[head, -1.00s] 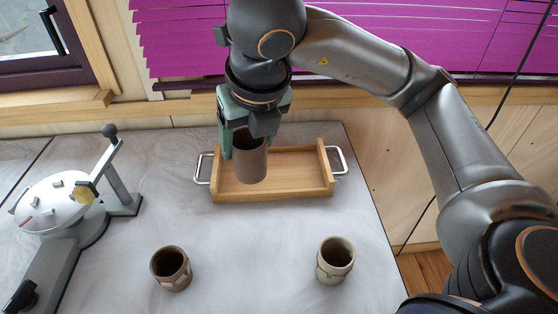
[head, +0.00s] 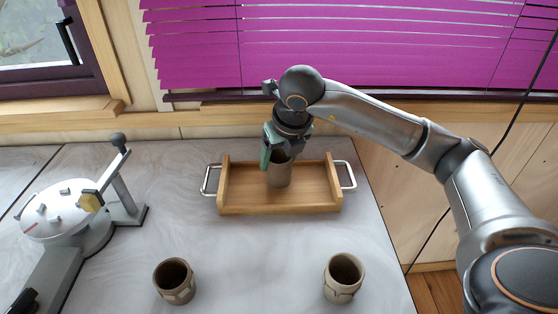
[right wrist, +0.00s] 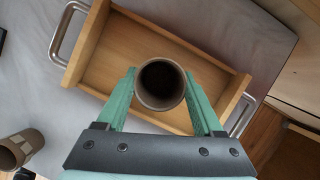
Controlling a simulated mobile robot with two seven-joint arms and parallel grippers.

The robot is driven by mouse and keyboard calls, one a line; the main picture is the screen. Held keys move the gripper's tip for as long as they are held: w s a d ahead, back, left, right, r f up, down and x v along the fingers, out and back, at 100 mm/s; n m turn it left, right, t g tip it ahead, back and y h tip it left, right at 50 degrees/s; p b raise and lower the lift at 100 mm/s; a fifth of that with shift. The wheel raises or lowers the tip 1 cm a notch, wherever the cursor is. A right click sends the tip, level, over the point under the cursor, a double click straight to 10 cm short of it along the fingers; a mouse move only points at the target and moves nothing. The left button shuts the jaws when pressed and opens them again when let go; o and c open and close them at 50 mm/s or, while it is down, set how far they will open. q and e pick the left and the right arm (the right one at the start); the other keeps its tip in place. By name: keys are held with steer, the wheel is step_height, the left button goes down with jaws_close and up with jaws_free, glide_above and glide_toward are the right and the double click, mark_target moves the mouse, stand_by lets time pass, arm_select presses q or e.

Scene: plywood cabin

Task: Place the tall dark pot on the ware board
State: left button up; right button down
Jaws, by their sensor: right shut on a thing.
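The tall dark pot (head: 280,177) is grey-brown and upright, with its open mouth up. My right gripper (head: 280,158) is shut on it, with one green finger on each side of its wall. The right wrist view shows the pot (right wrist: 160,84) between the two fingers (right wrist: 164,98). The ware board (head: 280,209) is a wooden tray with raised sides and a metal handle at each end. The pot is over the middle of the board. I cannot tell whether its base touches the board. My left gripper is not in view.
Two shorter brown pots stand on the grey table in front of the board, one at left (head: 175,281) and one at right (head: 343,278). A grey device with a round disc (head: 60,208) stands at the left. Window and magenta blinds (head: 350,45) are behind.

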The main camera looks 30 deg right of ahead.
steer(key=shift+f, duration=0.5)
steer(key=shift+f, duration=0.1)
jaws_free()
steer(key=shift+s+r, duration=0.1)
steer(key=shift+r, duration=0.35)
steer(key=v, duration=1.1)
steer(key=shift+s+a+r, duration=0.1)
steer(key=shift+s+r, duration=0.05)
